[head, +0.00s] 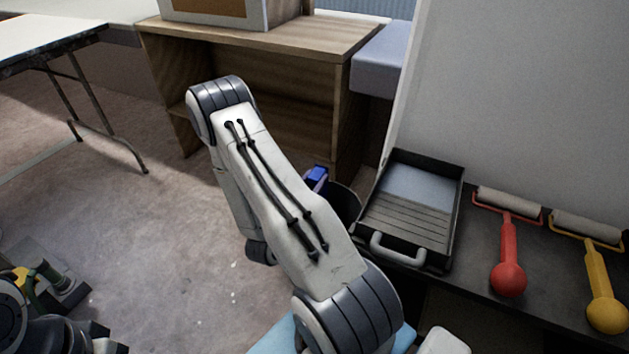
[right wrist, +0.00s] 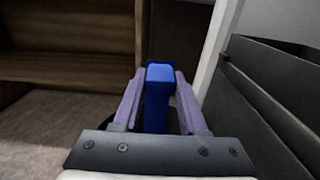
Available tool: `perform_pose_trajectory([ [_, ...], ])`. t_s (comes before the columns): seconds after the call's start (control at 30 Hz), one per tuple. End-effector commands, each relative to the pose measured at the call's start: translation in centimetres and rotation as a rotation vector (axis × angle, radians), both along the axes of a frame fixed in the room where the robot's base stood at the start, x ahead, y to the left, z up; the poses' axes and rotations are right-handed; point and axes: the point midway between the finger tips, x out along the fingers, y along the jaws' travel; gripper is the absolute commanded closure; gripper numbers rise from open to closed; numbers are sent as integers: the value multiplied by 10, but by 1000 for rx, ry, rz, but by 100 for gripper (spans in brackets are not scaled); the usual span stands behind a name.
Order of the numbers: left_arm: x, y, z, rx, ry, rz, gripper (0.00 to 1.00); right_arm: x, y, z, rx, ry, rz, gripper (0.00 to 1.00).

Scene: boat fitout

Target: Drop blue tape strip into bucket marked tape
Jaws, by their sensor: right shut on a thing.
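The blue tape strip (right wrist: 158,92) is upright between the two purple-grey fingers of my right gripper (right wrist: 157,76) in the right wrist view. The gripper is shut on it. In the head view the blue strip (head: 317,174) shows just past my right forearm, which hides most of the gripper. A dark bucket (head: 346,201) stands right beside the strip, partly hidden by my arm. No marking on it can be read, and I cannot tell whether the strip is over its opening. My left gripper cannot be made out.
A black tray (head: 443,226) sits on a dark bench right of the bucket, with a red-handled roller (head: 508,243) and a yellow-handled roller (head: 600,280). A wooden cabinet (head: 275,62) stands behind. A folding table (head: 45,42) is at far left. Floor between is open.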

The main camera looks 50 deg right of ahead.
Motion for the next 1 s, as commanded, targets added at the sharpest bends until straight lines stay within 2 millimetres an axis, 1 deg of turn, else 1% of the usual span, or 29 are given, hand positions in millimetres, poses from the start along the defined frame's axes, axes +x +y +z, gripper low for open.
perform_pose_trajectory([
  [0.03,0,0,-8,0,0,0,50,0,0,-7,-1,-1,0,100],
  [0.07,0,0,-9,0,0,0,50,0,0,-8,0,-1,0,100],
  [0.33,0,0,-8,0,0,0,50,0,0,-6,0,0,0,100],
  [0.37,0,0,-8,0,0,0,50,0,0,-6,0,0,0,54],
  [0.4,0,0,-8,0,0,0,50,0,0,-6,0,0,0,39],
  [0.43,0,0,-8,0,0,0,50,0,0,-6,0,0,0,28],
  [0.47,0,0,-8,0,0,0,50,0,0,-7,0,0,0,23],
  [0.67,0,0,-8,0,0,0,50,0,0,-7,0,1,0,23],
  [0.7,0,0,-8,0,0,0,50,0,0,-7,1,1,0,16],
  [0.73,0,0,-8,0,0,0,50,0,0,-7,1,1,0,4],
  [0.77,0,0,-8,0,0,0,50,0,0,-7,1,1,0,0],
  [1.0,0,0,-8,0,0,0,50,0,0,-7,0,1,0,0],
])
